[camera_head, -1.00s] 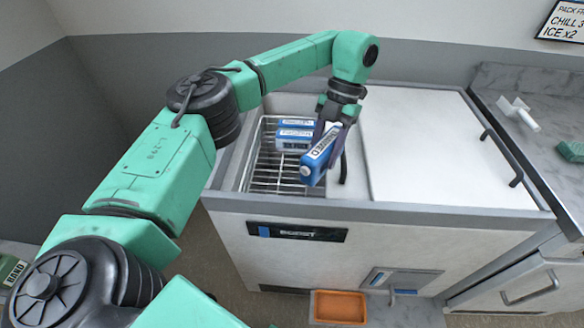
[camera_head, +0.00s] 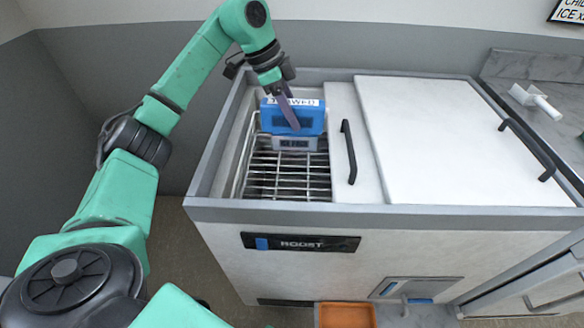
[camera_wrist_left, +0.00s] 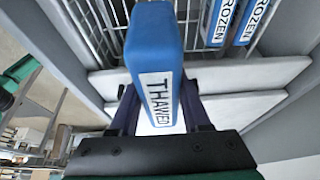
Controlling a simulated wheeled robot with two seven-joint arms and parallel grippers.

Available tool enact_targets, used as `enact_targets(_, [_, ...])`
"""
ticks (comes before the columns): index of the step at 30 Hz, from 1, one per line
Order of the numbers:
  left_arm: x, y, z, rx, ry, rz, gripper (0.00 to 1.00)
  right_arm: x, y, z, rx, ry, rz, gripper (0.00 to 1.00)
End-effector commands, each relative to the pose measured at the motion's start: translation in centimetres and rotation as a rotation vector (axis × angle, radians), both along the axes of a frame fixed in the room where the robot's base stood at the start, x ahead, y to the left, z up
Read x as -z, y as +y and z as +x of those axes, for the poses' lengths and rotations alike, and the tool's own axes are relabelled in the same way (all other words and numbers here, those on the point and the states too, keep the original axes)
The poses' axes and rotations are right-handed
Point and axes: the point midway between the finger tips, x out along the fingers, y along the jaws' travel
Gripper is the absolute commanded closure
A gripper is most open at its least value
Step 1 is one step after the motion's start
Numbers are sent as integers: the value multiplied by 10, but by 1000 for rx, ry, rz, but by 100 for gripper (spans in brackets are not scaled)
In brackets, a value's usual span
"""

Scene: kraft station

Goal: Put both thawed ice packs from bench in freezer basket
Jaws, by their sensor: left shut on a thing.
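My left gripper (camera_head: 289,108) is shut on a blue ice pack (camera_head: 308,121) with a white label reading THAWED. In the left wrist view the held pack (camera_wrist_left: 153,45) stands between the two fingers. The pack is over the back part of the wire freezer basket (camera_head: 290,182); I cannot tell whether it touches anything below. Two blue packs labelled FROZEN, one (camera_wrist_left: 217,22) beside the other (camera_wrist_left: 250,22), are in the basket in the wrist view. In the head view the held pack largely hides them. No other thawed pack shows. My right gripper is out of view.
The chest freezer's white lid (camera_head: 440,140) covers its right side, with a black handle (camera_head: 350,150) by the opening. The basket's front part is empty. A marble bench (camera_head: 555,125) with a white tool (camera_head: 535,100) is at right. An orange tray (camera_head: 346,316) is below.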

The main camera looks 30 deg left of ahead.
Motion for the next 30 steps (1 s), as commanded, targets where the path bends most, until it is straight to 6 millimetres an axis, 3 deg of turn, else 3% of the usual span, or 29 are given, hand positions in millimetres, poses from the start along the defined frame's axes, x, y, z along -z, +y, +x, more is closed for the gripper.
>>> enact_targets(3, [43,0,-1,0,7,0,100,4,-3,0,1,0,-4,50])
enact_targets(10, [112,0,-1,2,5,-1,100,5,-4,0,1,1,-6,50])
enact_targets(21, [170,0,-1,3,2,-2,100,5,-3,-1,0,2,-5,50])
enact_targets(26, [171,0,0,4,1,0,100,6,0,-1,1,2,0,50])
enact_targets(27, [172,0,-1,3,3,1,41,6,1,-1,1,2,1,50])
enact_targets(29, [172,0,-1,3,4,1,23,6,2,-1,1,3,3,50])
enact_targets(30, [172,0,-1,4,2,1,23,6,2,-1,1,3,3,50])
